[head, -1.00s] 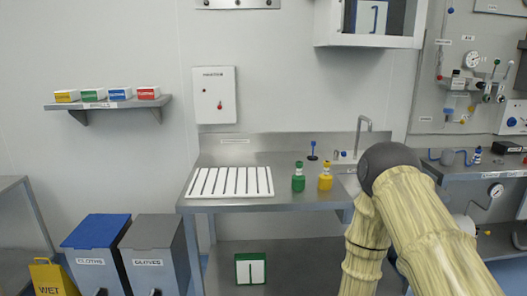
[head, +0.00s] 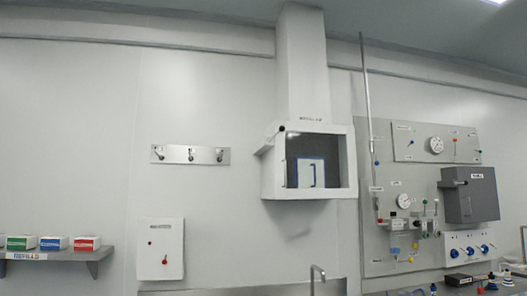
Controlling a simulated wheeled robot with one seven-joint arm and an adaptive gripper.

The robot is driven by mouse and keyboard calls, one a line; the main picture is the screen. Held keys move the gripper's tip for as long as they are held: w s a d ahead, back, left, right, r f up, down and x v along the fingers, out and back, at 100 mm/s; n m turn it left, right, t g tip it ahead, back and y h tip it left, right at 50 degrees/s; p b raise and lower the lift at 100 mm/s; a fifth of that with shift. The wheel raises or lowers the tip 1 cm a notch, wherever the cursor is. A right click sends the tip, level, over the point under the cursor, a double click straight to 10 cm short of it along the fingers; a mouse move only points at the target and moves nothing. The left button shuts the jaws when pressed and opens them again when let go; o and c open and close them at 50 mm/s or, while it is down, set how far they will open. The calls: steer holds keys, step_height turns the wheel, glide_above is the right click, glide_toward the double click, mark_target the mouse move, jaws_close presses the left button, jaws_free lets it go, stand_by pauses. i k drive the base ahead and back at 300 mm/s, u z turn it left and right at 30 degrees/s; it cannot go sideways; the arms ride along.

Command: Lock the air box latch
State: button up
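A grey box (head: 470,196) with a small white label is mounted on the wall panel at the right in the head view. A small part juts from its left side, but I cannot tell whether it is a latch or how it is set. The label is too small to read, so I cannot confirm that this is the air box. My gripper is not in view.
The grey panel (head: 375,232) carries gauges, valves and a row of blue knobs below the grey box. A white hood (head: 268,180) with a dark window hangs left of it. A white cabinet (head: 162,250) and a hook rail (head: 190,154) are further left.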

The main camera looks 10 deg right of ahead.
mark_target(282, 128)
steer(key=u, duration=0.2)
steer(key=i, duration=0.25)
steer(key=u, duration=0.8)
steer(key=i, duration=1.65)
steer(key=z, duration=2)
